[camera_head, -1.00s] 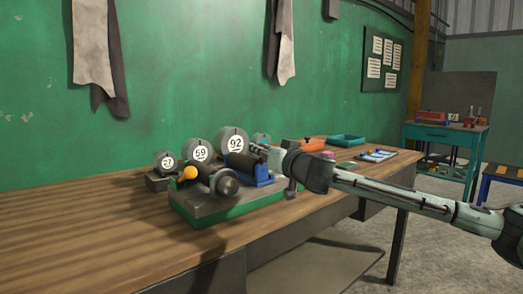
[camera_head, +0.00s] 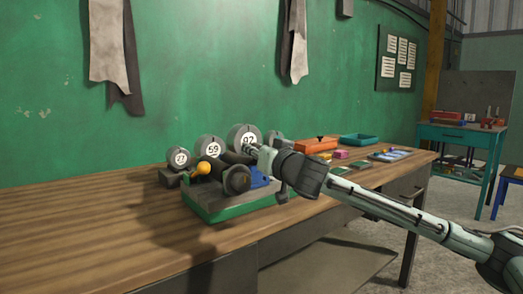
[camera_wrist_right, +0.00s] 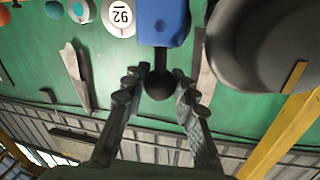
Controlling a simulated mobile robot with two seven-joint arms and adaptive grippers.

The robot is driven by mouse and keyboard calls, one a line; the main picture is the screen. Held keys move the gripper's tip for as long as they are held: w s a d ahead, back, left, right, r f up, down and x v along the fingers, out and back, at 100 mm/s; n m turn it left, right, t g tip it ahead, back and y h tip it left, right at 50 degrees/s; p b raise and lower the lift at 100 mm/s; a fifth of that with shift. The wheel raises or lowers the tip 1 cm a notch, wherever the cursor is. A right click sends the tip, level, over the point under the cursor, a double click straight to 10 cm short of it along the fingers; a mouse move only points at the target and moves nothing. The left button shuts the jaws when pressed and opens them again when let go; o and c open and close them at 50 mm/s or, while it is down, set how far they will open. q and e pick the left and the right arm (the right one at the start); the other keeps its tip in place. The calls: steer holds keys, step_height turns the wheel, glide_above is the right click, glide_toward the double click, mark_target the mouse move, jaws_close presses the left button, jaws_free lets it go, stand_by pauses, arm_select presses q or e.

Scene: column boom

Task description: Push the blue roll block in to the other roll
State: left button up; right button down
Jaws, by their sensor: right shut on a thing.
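The blue roll block (camera_head: 258,178) sits on the green-edged fixture (camera_head: 215,213) on the bench, partly hidden by my right arm. In the right wrist view the blue block (camera_wrist_right: 163,20) is at the top, with a dark rod and black ball knob (camera_wrist_right: 158,86) below it. My right gripper (camera_wrist_right: 158,88) is shut on this knob, a finger on each side. In the head view its tip (camera_head: 254,152) is over the block, in front of the 92 disc. A dark roll with a grey round end (camera_head: 237,180) lies beside the block; contact between them is unclear. My left gripper is out of view.
Grey discs marked 27, 59 (camera_head: 211,148) and 92 (camera_head: 245,138) stand behind the fixture. An orange ball knob (camera_head: 202,168) is at its left. An orange box (camera_head: 315,145) and teal tray (camera_head: 360,139) are further right. The bench's left side is clear.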

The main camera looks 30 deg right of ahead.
steer(key=c, duration=1.2)
jaws_free()
steer(key=shift+s+a, duration=0.2)
steer(key=shift+s, duration=1.8)
steer(key=shift+s+a, duration=0.25)
steer(key=shift+s, duration=1.75)
steer(key=shift+s+a, duration=0.2)
steer(key=shift+s, duration=1.8)
